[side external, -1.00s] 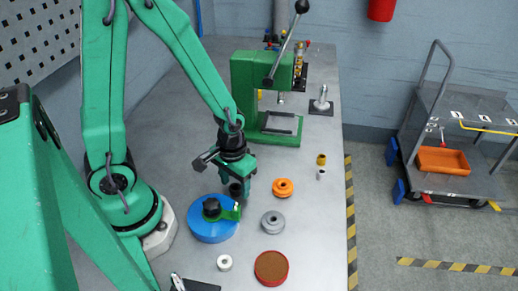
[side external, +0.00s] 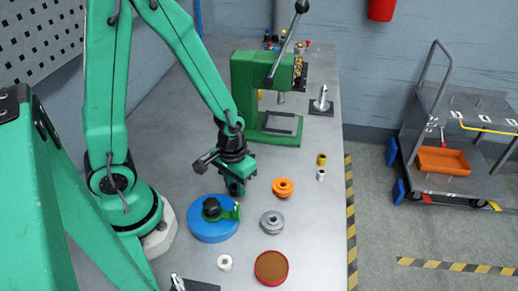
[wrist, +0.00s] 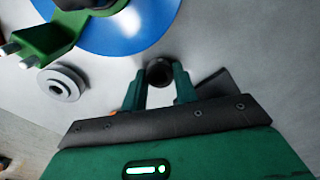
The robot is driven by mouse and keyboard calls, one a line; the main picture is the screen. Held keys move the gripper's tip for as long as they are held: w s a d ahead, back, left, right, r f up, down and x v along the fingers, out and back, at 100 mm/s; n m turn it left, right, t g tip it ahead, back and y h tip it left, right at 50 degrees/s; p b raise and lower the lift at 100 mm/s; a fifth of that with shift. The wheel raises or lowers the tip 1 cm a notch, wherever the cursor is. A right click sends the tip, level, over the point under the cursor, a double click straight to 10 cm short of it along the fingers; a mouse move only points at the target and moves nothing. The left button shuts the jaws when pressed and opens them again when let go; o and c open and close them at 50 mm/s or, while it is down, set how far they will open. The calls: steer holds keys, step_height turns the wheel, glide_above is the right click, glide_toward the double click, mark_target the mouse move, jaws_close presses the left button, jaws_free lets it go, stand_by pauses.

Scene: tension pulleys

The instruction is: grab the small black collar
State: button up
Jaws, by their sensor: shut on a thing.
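The small black collar (wrist: 159,72) shows in the wrist view as a short dark ring with a hole. It sits between the two green fingertips of my gripper (wrist: 159,80), which is shut on it from both sides. In the side view my gripper (side external: 236,188) points down close to the table, just behind the blue disc. There the collar is hard to make out against the dark fingers. I cannot tell whether it touches the table.
The blue disc (side external: 208,231) with its green arm and black knob (side external: 211,206) is very close to my gripper. An orange pulley (side external: 282,187) and a grey pulley (side external: 272,222) stand to the right. A green press (side external: 247,80) stands behind. White ring (side external: 224,262) and red-rimmed dish (side external: 271,269) are in front.

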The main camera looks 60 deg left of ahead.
steer(key=shift+r, duration=0.15)
step_height(320, 180, up, 10)
stand_by(1.0)
stand_by(0.6)
